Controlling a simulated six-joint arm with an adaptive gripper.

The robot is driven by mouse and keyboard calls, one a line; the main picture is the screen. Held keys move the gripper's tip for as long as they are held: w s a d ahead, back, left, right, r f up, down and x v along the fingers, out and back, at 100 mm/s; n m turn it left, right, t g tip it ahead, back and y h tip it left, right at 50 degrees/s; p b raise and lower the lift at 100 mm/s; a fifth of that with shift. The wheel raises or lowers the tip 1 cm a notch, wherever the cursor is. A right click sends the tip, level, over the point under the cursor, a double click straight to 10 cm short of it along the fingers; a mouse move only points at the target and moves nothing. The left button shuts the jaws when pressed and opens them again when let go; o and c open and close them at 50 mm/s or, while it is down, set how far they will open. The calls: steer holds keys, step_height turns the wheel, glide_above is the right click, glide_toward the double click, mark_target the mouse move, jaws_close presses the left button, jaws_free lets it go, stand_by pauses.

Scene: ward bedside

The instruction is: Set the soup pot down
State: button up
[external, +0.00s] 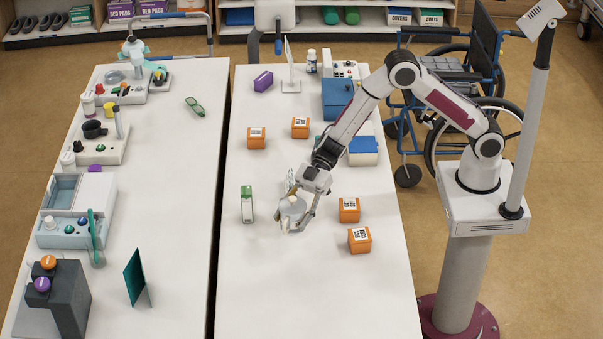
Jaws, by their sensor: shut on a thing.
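The soup pot appears to be the small pale grey-white rounded vessel (291,206) on the right-hand white table (280,290). My gripper (297,212) is shut on it, with a finger showing along its right side. The gripper hides part of the pot. I cannot tell from this view whether its base touches the table or hangs just above it.
Orange labelled boxes stand close by on the right (349,210) and (359,240), with more behind (257,138). A green-and-white carton (246,204) stands left of the pot. The table's front is clear. A dark gap separates the left table (170,200).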

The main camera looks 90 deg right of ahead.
mark_target(292, 225)
steer(key=shift+f, duration=1.5)
steer(key=shift+f, duration=0.15)
steer(key=shift+f, duration=1.75)
steer(key=shift+f, duration=0.1)
steer(key=o, duration=1.4)
steer(key=shift+f, duration=0.1)
steer(key=shift+r, duration=0.2)
steer(key=v, duration=1.2)
